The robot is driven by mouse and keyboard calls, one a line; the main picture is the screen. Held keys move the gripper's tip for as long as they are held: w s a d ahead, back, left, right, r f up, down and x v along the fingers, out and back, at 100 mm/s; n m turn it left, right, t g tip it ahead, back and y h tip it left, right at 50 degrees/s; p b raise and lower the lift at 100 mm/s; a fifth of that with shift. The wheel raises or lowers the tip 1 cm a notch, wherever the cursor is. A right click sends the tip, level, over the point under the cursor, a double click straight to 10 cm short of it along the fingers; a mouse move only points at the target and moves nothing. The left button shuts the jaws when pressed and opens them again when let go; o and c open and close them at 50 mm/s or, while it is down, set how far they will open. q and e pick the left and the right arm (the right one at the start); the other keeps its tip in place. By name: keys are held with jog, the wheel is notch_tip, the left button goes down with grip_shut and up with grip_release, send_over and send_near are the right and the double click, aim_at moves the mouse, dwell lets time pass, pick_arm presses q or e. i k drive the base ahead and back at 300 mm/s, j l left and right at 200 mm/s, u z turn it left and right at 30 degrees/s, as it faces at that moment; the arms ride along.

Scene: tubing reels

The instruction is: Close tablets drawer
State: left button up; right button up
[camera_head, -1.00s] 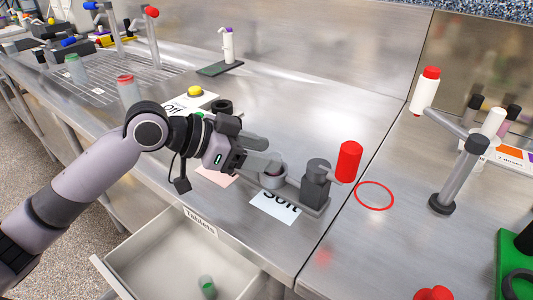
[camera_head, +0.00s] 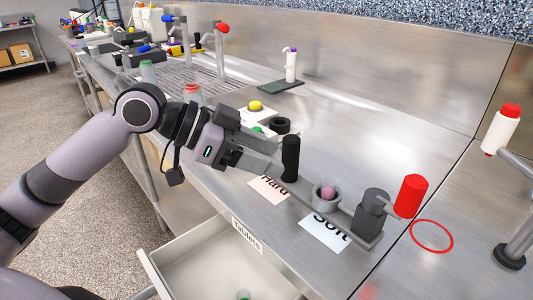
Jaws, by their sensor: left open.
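The tablets drawer (camera_head: 187,258) stands pulled out under the bench front at the bottom of the head view. Its front edge and left wall show, and a "Tablets" label (camera_head: 246,235) is on the bench edge above it. A green-capped item (camera_head: 243,295) lies inside, cut off by the frame. My left gripper (camera_head: 270,156) is open above the bench, behind and above the drawer. Its fingertips are close to a black upright handle (camera_head: 290,160); I cannot tell whether they touch. My right gripper is not in view.
A grey cup with a pink ball (camera_head: 327,191) and a dark post with a red cylinder (camera_head: 410,196) share a bar on the bench. "Hard" (camera_head: 270,188) and "Soft" (camera_head: 325,232) cards lie beside it. A red ring (camera_head: 432,235) lies right. Floor is free left.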

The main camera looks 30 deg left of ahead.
aim_at(212, 261)
jog(key=k+j, duration=0.15)
jog(key=j, duration=0.15)
jog(key=k+j, duration=0.1)
jog(key=j, duration=0.25)
jog(key=k+j, duration=0.15)
jog(key=j, duration=0.15)
jog(key=k+j, duration=0.15)
jog(key=j, duration=0.15)
